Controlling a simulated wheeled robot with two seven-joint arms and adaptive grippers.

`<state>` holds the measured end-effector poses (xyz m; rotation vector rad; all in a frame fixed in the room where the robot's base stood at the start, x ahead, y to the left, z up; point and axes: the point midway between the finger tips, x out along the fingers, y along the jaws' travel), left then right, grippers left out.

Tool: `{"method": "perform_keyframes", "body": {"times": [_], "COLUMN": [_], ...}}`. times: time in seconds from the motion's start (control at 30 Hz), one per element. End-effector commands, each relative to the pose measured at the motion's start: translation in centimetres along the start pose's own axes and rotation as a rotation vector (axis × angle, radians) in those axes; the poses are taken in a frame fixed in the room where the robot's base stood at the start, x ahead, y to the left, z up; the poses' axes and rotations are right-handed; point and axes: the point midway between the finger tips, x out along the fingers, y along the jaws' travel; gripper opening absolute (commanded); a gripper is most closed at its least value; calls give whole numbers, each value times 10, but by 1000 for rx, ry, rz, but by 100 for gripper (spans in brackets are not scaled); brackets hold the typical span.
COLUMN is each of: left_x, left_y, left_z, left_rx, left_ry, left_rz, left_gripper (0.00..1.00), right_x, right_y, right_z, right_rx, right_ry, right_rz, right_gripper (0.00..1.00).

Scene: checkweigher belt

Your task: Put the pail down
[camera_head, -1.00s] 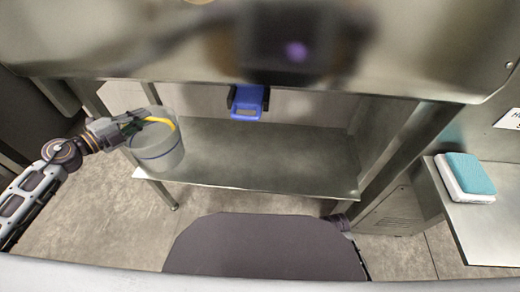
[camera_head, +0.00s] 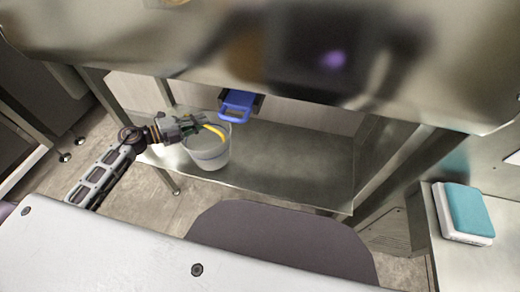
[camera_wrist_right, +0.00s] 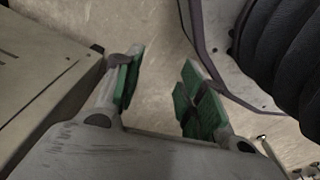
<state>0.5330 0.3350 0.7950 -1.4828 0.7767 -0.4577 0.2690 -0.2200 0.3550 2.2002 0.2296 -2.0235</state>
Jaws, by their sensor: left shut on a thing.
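The pail (camera_head: 208,155) is a translucent bucket with a yellow handle (camera_head: 216,132). In the head view it is at the left part of the low steel shelf (camera_head: 285,165), upright; whether its base touches the shelf I cannot tell. My left gripper (camera_head: 199,123) is shut on the handle at the pail's rim. My right gripper (camera_wrist_right: 158,90) shows in the right wrist view with its green-padded fingers apart and nothing between them. The floor shows beyond them.
A blue-handled item (camera_head: 237,105) hangs under the steel machine above the shelf. Shelf legs stand at left and right. A teal and white block (camera_head: 464,213) lies on a side table (camera_head: 450,262) at right. The shelf's middle and right are bare.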

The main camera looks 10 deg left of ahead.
Motion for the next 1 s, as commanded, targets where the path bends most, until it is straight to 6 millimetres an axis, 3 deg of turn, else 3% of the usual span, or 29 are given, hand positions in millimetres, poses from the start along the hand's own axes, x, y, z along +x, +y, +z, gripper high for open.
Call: {"method": "perform_keyframes", "body": {"times": [0.5,1.0], "left_x": [-2,2], "left_y": [9,9], "left_z": [-15,-16], "left_rx": [17,18], "left_ry": [83,87], "left_rz": [5,5], "left_gripper": [0,0], "right_x": [6,5], "right_y": [1,1], "right_z": [-18,-19], "right_rx": [5,7], "right_ry": [105,110], "right_rz": [4,3], "right_gripper": [40,40]}}
